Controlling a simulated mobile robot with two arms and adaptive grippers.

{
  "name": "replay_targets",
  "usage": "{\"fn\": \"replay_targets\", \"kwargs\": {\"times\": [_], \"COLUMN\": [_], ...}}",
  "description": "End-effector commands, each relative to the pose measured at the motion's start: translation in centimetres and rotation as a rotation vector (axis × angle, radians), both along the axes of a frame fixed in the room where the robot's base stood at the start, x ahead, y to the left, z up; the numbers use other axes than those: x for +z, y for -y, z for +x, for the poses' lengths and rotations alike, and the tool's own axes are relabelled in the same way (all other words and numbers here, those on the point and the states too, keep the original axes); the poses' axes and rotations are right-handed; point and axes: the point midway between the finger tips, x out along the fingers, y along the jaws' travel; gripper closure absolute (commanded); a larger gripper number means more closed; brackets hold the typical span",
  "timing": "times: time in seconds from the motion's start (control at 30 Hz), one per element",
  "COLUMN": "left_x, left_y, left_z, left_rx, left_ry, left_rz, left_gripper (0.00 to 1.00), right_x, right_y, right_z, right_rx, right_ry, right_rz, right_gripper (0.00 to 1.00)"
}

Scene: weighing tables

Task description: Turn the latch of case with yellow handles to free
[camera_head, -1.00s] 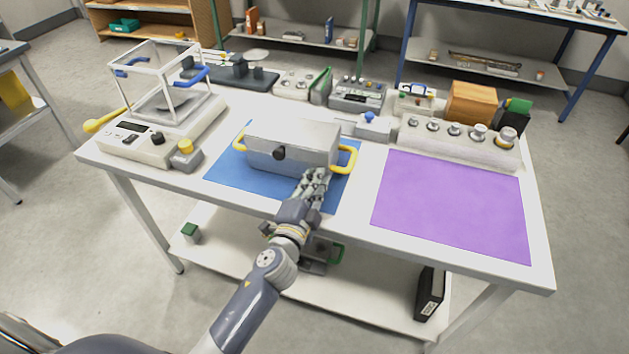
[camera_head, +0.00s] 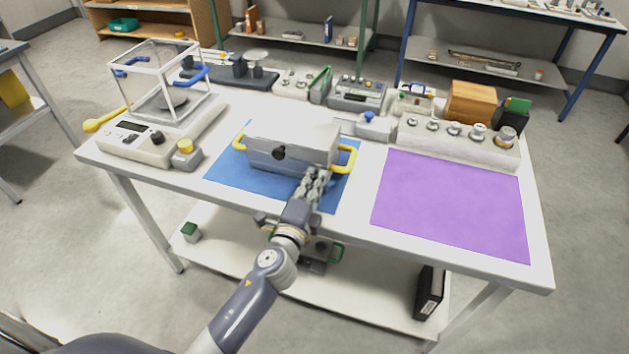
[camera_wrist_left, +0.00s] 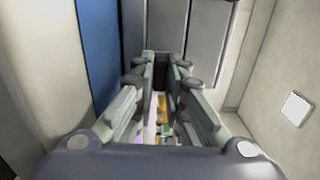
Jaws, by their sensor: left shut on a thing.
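The case with yellow handles (camera_head: 290,150) lies closed on the blue mat (camera_head: 232,175). It is grey, with a yellow handle at each end. A dark round knob (camera_head: 279,152) shows on its front, left of my gripper. My left gripper (camera_head: 318,173) reaches the right part of the case front. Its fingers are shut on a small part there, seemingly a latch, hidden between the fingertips. In the left wrist view the fingertips (camera_wrist_left: 164,60) meet the grey case front (camera_wrist_left: 205,45). My right gripper is not in view.
A purple mat (camera_head: 450,205) lies clear to the right. A block with several metal weights (camera_head: 455,145) stands behind it. A balance with a glass-like frame (camera_head: 150,145) stands at the left. A blue-knobbed box (camera_head: 370,128) is behind the case.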

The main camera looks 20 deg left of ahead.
Motion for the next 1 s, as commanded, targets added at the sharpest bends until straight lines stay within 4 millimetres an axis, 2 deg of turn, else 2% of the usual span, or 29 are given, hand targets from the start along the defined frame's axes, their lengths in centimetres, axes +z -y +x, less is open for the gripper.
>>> {"fn": "replay_targets", "kwargs": {"times": [0.2, 0.23, 0.3, 0.33, 0.73, 0.87, 1.0], "left_x": [-0.1, -0.1, -0.1, -0.1, -0.1, -0.2, -0.2], "left_y": [0.0, 0.0, 0.0, 0.0, 0.0, 0.0, -0.1], "left_z": [0.0, 0.0, 0.0, 0.0, -0.4, -1.8, -4.3], "left_rx": [-0.001, -0.001, -0.001, -0.001, -0.001, -0.001, 0.0], "left_ry": [-0.002, -0.002, -0.002, -0.002, -0.002, -0.003, -0.004], "left_rz": [0.004, 0.004, 0.003, 0.003, 0.001, 0.0, -0.001], "left_gripper": [1.0, 0.86, 0.7, 0.68, 0.68, 0.68, 0.68], "right_x": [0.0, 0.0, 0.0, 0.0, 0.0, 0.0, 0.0], "right_y": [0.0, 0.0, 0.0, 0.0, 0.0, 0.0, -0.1], "right_z": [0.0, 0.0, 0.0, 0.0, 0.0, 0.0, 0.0], "right_rx": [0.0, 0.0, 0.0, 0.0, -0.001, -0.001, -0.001], "right_ry": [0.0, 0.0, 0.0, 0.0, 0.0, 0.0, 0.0], "right_rz": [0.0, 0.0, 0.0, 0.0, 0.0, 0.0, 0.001], "right_gripper": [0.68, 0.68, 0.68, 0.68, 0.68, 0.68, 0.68]}}
